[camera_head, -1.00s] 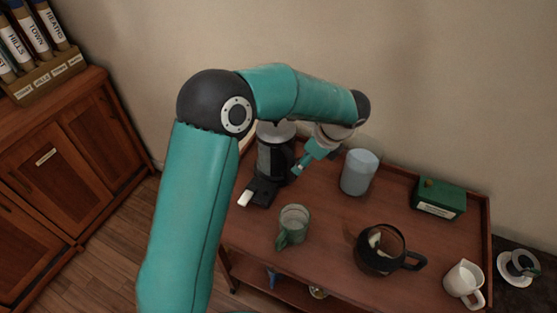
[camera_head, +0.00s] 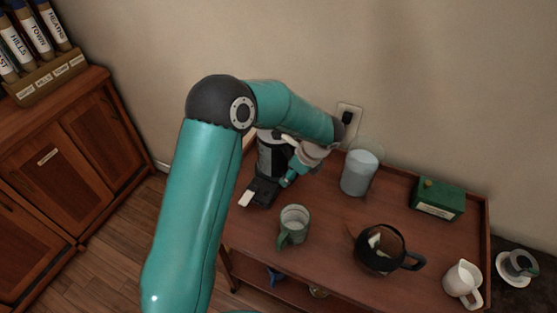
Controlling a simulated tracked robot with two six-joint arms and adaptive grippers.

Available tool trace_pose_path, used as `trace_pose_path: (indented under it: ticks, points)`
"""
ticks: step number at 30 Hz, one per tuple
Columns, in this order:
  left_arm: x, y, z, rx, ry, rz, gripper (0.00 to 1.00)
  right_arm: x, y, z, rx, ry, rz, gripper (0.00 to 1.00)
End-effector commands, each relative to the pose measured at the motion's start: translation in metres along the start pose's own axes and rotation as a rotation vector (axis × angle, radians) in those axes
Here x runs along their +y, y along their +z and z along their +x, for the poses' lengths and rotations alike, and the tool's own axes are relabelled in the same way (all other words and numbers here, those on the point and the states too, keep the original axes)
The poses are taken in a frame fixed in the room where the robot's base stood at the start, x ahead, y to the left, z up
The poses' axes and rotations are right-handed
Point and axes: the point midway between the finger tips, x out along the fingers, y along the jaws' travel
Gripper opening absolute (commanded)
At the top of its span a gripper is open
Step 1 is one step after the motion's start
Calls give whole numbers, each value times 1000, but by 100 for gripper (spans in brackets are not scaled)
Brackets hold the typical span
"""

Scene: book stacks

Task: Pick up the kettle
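The kettle (camera_head: 268,158), grey and black, stands upright at the back left of the wooden trolley top, on or beside a black base (camera_head: 259,191) with a pale tab. The handle is mostly hidden. I cannot tell whether the fingers touch or enclose it. My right gripper is not in view.
Close right of the gripper stands a clear jar (camera_head: 359,175) with bluish contents.

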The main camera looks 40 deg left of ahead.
Motion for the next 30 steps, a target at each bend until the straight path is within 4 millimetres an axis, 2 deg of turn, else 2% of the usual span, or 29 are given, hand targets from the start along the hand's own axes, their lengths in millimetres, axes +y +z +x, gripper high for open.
trace_pose_path:
  ticks: [1, 9, 30]
  points:
    - [0, 0, 0, 0, 0, 0, 43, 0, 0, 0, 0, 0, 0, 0]
    - [0, 0, 0, 0, 0, 0, 0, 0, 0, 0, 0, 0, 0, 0]
    - [-1, 2, -3, -2, -5, -3, 0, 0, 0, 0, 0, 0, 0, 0]
